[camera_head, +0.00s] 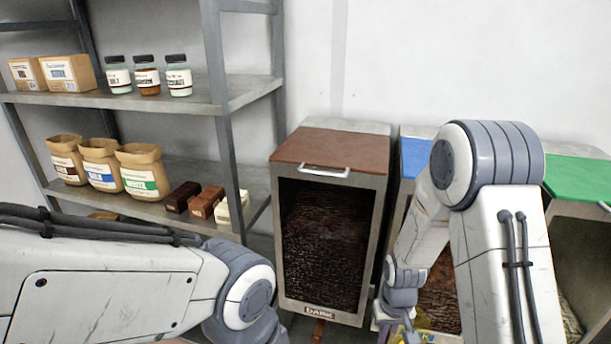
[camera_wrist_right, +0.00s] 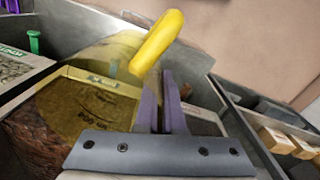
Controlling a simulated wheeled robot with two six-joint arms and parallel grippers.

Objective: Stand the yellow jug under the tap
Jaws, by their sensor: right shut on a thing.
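The yellow jug shows in the right wrist view as a solid yellow handle (camera_wrist_right: 157,42) and a see-through yellow body (camera_wrist_right: 97,105) with faint markings. My right gripper (camera_wrist_right: 166,95) is shut on the handle. In the head view my right gripper (camera_head: 400,335) is at the bottom edge, in front of the blue-lidded bin, with a bit of the yellow jug (camera_head: 421,320) beside it. A small brown part (camera_head: 318,328), perhaps a tap, shows below the DARK label. An upright green part (camera_wrist_right: 34,41) shows in the right wrist view. My left gripper is out of view.
Bins with brown (camera_head: 335,151), blue (camera_head: 414,157) and green (camera_head: 577,178) lids stand along the wall. My right arm covers part of the blue-lidded one. A shelf rack (camera_head: 190,98) with jars, bags and blocks stands at the left.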

